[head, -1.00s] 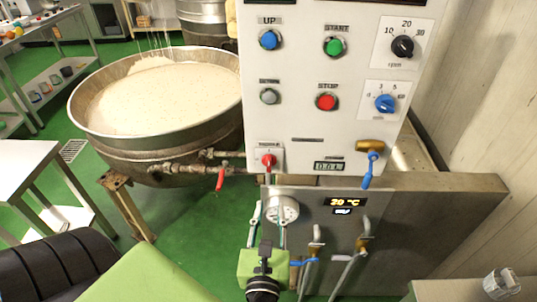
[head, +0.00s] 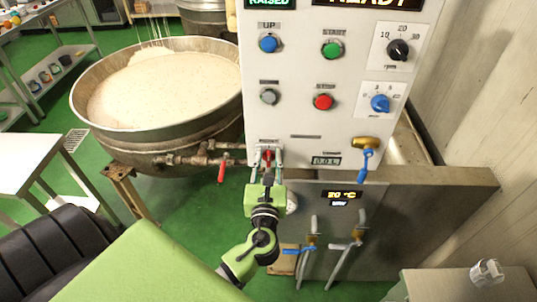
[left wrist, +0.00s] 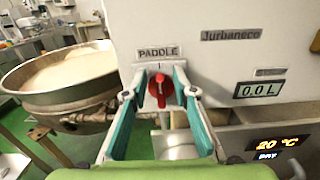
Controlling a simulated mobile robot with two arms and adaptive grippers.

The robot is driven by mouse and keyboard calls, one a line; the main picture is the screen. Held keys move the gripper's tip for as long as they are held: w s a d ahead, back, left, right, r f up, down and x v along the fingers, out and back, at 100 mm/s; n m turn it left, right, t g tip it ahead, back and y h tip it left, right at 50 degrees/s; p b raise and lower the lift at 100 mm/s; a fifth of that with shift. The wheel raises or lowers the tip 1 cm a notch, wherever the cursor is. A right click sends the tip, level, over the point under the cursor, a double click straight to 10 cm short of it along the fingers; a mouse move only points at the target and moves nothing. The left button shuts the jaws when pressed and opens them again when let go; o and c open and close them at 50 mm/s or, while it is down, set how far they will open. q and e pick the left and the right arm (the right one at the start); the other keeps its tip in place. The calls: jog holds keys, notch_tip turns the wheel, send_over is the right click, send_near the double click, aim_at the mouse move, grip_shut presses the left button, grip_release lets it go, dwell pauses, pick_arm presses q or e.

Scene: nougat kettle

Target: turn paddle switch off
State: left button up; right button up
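The red paddle switch (head: 267,158) sits at the lower left of the white control panel. In the left wrist view the switch (left wrist: 160,88) shows under a "PADDLE" label, its narrow grip roughly upright. My left gripper (head: 266,152) is right in front of it. The left wrist view shows the gripper (left wrist: 161,80) open, with one teal-padded finger on each side of the red switch. I cannot tell whether the fingertips touch it. My right gripper is not in view.
The panel also carries a blue button (head: 268,43), a green button (head: 332,50), a red stop button (head: 323,102) and a blue knob (head: 380,103). A red-handled valve (head: 222,172) and a large kettle (head: 160,90) are to the left. A blue-handled tap (head: 365,160) is to the right.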

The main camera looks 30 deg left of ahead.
pick_arm(q)
jog(key=shift+w+a, duration=0.1)
jog(key=shift+w, duration=0.05)
grip_shut()
